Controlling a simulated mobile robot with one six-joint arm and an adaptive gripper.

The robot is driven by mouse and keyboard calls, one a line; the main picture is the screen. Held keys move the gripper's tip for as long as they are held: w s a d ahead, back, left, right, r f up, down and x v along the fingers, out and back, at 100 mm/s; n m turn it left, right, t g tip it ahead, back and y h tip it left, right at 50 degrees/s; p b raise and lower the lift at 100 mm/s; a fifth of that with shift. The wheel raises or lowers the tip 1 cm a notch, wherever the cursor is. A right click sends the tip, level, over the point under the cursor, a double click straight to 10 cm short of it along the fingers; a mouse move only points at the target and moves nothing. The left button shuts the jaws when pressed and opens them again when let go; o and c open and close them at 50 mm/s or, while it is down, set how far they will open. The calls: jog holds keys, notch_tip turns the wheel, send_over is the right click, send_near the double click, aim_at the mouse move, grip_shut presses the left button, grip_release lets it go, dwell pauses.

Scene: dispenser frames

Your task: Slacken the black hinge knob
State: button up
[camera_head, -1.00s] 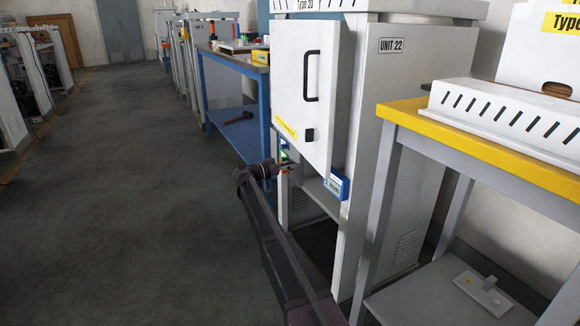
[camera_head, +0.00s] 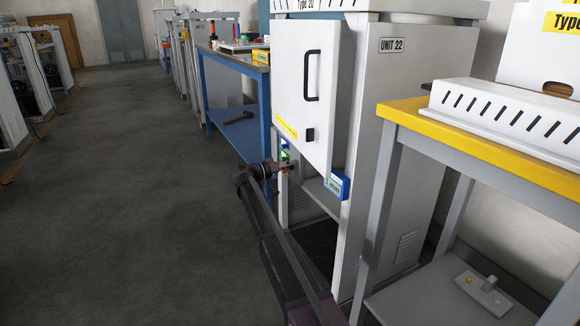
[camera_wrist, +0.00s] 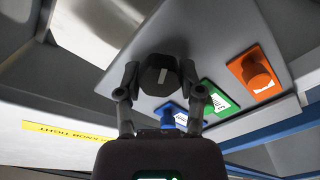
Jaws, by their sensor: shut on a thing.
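The black hinge knob (camera_wrist: 157,82) is a dark faceted knob with a pale bar mark, in the wrist view at the upper middle. It sits on a grey panel. My gripper (camera_wrist: 159,70) has one finger on each side of it and is shut on it. In the head view my gripper (camera_head: 281,168) is at the lower left front of the white cabinet (camera_head: 405,120), below its door (camera_head: 303,95). I cannot make out the knob itself there.
Beside the knob are a blue (camera_wrist: 174,116), a green (camera_wrist: 219,100) and an orange control (camera_wrist: 258,75). A yellow-edged bench (camera_head: 480,145) stands at right. The floor at left is clear.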

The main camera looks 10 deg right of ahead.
jog(key=n, duration=0.7)
jog(key=shift+w+f, duration=0.1)
jog(key=shift+w, duration=0.05)
jog(key=n, duration=0.6)
jog(key=shift+d+f+n, duration=0.1)
jog(key=shift+n, duration=0.3)
jog(key=o, duration=1.2)
jog(key=shift+c, duration=0.2)
jog(key=shift+a, duration=0.2)
jog(key=v, duration=1.1)
jog(key=shift+a, duration=0.3)
